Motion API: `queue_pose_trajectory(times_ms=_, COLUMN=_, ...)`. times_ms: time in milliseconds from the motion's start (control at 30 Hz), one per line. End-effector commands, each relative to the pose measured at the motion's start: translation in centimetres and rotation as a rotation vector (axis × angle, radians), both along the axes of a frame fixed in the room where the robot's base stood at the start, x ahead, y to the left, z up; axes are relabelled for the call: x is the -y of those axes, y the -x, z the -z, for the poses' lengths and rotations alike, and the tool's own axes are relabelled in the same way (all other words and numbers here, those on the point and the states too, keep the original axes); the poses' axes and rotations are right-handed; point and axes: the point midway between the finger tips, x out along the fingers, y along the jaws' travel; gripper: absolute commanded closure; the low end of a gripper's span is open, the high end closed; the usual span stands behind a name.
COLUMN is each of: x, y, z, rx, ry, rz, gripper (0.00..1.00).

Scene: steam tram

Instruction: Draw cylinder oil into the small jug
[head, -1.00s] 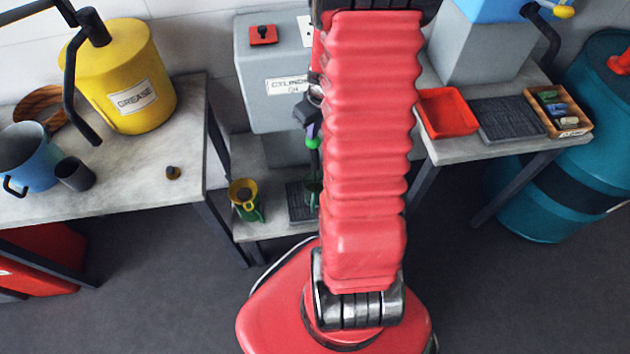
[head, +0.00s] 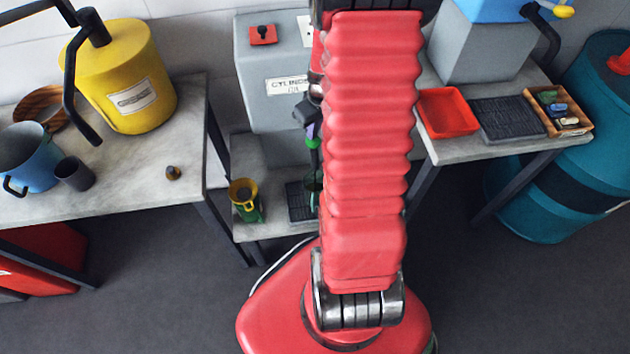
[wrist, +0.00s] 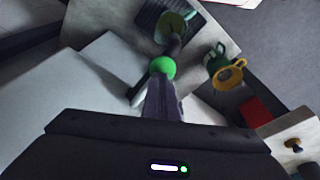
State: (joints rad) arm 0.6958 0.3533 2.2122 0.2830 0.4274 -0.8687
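The grey cylinder oil tank (head: 284,110) stands in the middle of the head view, partly behind my arm. Its tap has a green ball knob (head: 312,143), also in the wrist view (wrist: 162,67). A green jug (head: 312,182) stands under the tap on a dark grating (head: 297,203); the wrist view shows its round rim (wrist: 184,18), partly hidden by the tap. I cannot see any oil. My gripper (wrist: 162,88) has its narrow fingers together, their tips right at the green knob. I cannot tell whether they touch it.
A green jug with a yellow funnel (head: 245,200) stands left of the grating. The left bench holds a yellow grease drum (head: 125,75), a blue jug (head: 30,155) and a dark cup (head: 75,174). A right bench carries a red tray (head: 447,112). A teal barrel (head: 540,200) stands far right.

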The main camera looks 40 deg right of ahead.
Motion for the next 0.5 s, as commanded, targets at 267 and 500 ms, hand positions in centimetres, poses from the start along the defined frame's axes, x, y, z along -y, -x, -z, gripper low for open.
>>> queue_pose_trajectory(times_ms=267, x=-0.02, y=0.04, z=0.05, rx=-0.001, ry=-0.001, rz=0.000, gripper=1.00)
queue_pose_trajectory(times_ms=500, x=0.00, y=-0.01, z=-0.76, rx=0.001, ry=0.000, rz=-0.001, gripper=1.00)
